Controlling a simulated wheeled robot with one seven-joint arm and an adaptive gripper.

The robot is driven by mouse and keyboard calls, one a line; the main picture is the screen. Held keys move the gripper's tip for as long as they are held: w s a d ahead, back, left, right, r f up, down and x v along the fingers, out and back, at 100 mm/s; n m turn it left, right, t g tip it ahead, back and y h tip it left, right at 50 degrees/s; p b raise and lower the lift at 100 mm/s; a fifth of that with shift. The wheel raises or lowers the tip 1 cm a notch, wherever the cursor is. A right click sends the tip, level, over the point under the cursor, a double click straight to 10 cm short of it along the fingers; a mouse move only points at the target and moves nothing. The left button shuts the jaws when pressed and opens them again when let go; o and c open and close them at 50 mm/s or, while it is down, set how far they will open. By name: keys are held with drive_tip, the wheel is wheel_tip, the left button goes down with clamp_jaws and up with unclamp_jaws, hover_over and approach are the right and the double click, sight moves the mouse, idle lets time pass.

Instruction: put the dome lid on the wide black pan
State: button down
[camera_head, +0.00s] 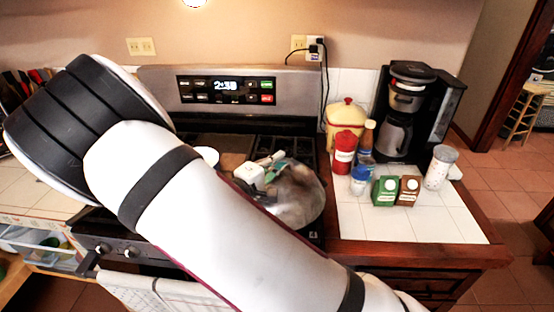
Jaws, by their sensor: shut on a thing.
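A round, shiny, see-through shape that looks like the dome lid (298,196) is over the right side of the stove. My gripper (270,168) is at its upper left edge, mostly hidden behind my white arm, and is shut on it. The fingertips are too small to make out clearly. I cannot make out the wide black pan apart from the lid; whether the lid touches anything below is unclear. My arm covers the left and front of the stove.
A white round dish (207,155) shows on the stove behind my arm. Right counter: yellow canister (345,116), red bottle (343,152), green box (384,191), brown box (408,191), white shaker (439,167) and coffee maker (408,112). The counter's front right tiles are clear.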

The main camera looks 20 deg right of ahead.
drive_tip(key=c, duration=1.8)
unclamp_jaws()
drive_tip(key=shift+o, duration=0.2)
drive_tip(key=shift+r, duration=0.1)
